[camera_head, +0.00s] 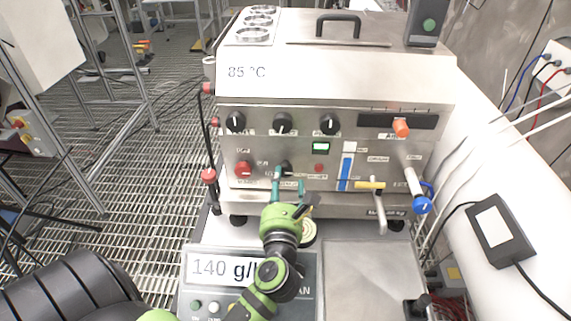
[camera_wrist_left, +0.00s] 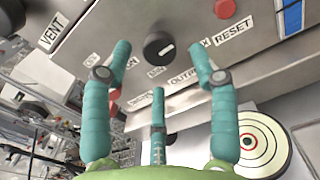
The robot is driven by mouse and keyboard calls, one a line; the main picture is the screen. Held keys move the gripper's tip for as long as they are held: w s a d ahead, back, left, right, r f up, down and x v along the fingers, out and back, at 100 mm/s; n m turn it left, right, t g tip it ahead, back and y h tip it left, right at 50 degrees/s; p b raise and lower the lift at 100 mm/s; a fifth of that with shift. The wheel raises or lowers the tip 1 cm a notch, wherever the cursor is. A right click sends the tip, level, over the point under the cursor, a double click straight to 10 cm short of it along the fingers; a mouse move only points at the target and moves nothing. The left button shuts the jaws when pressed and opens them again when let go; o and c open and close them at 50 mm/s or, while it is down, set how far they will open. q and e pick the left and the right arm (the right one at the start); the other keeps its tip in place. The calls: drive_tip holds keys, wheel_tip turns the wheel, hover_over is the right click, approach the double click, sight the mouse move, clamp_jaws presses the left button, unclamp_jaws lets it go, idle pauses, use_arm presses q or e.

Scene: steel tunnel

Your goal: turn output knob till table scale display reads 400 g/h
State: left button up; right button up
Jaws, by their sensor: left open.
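The output knob (camera_head: 284,166) is a black knob in the lower row of the steel machine's front panel. In the left wrist view the knob (camera_wrist_left: 158,46) shows a pale pointer mark, with an OUTPUT label (camera_wrist_left: 186,76) close by. My left gripper (camera_head: 288,179) is at the panel just in front of the knob. Its teal fingers (camera_wrist_left: 159,64) are open and spread around the knob; I cannot tell whether any touches it. The table scale display (camera_head: 222,268) reads 140 g/, with the end hidden behind my left arm. My right gripper is not in view.
Three black knobs (camera_head: 283,123) line the upper row. A red knob (camera_head: 243,169) and a small red button (camera_head: 319,167) flank the output knob. A yellow-handled valve (camera_head: 370,185) and blue knob (camera_head: 422,205) stick out at right. A round target disc (camera_wrist_left: 264,145) lies below.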

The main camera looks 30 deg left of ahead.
sight(285, 173)
use_arm(q)
drive_tip(key=p+x, duration=0.1)
drive_tip(key=x, duration=0.2)
drive_tip(key=shift+w+a+r, duration=0.15)
drive_tip(key=shift+w, duration=0.15)
drive_tip(key=shift+w+a, duration=0.2)
drive_tip(key=shift+w, duration=0.15)
drive_tip(key=shift+w+a, duration=0.1)
drive_tip(key=c, duration=1.2)
drive_tip(key=o, duration=1.2)
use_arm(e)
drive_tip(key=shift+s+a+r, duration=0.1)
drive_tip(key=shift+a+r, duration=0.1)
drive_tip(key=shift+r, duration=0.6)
use_arm(q)
drive_tip(key=v, duration=1.2)
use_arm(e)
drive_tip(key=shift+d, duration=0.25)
